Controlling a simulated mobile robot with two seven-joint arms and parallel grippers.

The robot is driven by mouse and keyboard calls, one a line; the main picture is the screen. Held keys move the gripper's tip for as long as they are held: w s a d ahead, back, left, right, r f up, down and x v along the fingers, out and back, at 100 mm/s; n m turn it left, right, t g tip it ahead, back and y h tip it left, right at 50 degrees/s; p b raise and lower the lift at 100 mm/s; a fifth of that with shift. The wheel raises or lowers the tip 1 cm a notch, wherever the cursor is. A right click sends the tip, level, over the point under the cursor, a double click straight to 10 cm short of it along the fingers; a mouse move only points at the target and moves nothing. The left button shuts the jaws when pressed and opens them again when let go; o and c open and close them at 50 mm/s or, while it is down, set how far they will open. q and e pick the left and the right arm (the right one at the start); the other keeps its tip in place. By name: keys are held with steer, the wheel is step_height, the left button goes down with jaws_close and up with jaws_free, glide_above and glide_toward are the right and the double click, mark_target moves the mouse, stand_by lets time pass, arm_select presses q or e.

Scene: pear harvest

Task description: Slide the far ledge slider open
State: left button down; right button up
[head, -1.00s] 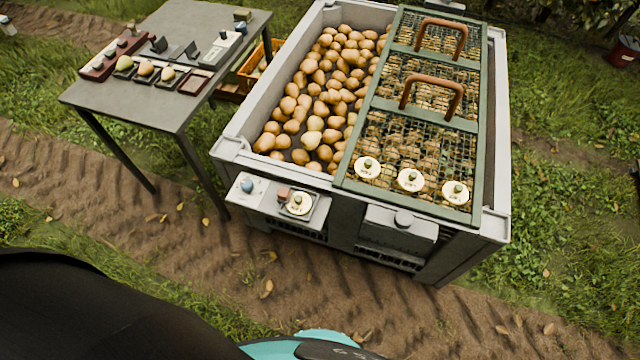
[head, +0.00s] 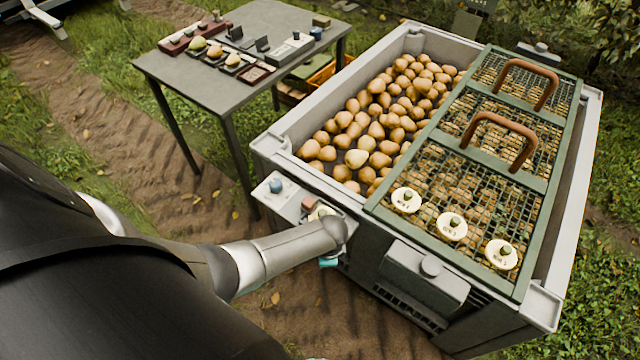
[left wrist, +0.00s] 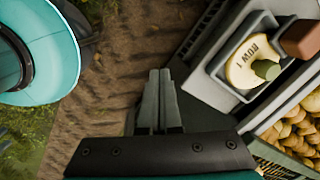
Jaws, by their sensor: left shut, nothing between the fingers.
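A grey fitting with a round knob (head: 540,48) shows behind the far rim of the pear bin, small in the head view; I cannot tell whether it is a slider or how it stands. A grey box-like cover with a knob (head: 430,266) is on the bin's near side. My left gripper (left wrist: 160,88) is shut and empty, fingers together over the soil beside the bin's near wall. In the head view my left forearm hides most of it. A tray with a yellow disc and green knob (left wrist: 266,69) is to its right in the left wrist view. My right gripper is out of view.
The pear bin (head: 285,138) is partly covered by a green mesh lid (head: 375,200) with two brown handles and three yellow discs. A grey table (head: 180,75) with pears and small trays stands left. A reddish block (left wrist: 302,38) sits beside the tray.

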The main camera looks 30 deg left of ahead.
arm_select(q)
steer(key=w+r+m+b, duration=0.1)
steer(key=w+r, duration=0.1)
steer(key=w+r+m+b, duration=0.1)
steer(key=w, duration=0.2)
steer(key=w+r+m+y+b, duration=0.1)
steer(key=w+r+m, duration=0.1)
steer(key=w, duration=0.1)
steer(key=shift+r+b, duration=0.35)
steer(key=shift+b, duration=0.05)
step_height(320, 180, up, 8)
steer(key=w+a+m+y+b, duration=0.1)
steer(key=w+m+y+b, duration=0.1)
steer(key=m+b, duration=0.1)
steer(key=shift+w+f+m+g, duration=0.2)
steer(key=shift+w+m+g, duration=0.1)
steer(key=shift+w+m, duration=0.15)
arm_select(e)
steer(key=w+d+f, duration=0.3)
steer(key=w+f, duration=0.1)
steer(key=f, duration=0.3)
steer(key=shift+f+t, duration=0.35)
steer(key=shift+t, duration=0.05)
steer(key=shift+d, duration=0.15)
arm_select(q)
steer(key=shift+f+b, duration=0.1)
steer(key=shift+b, duration=0.2)
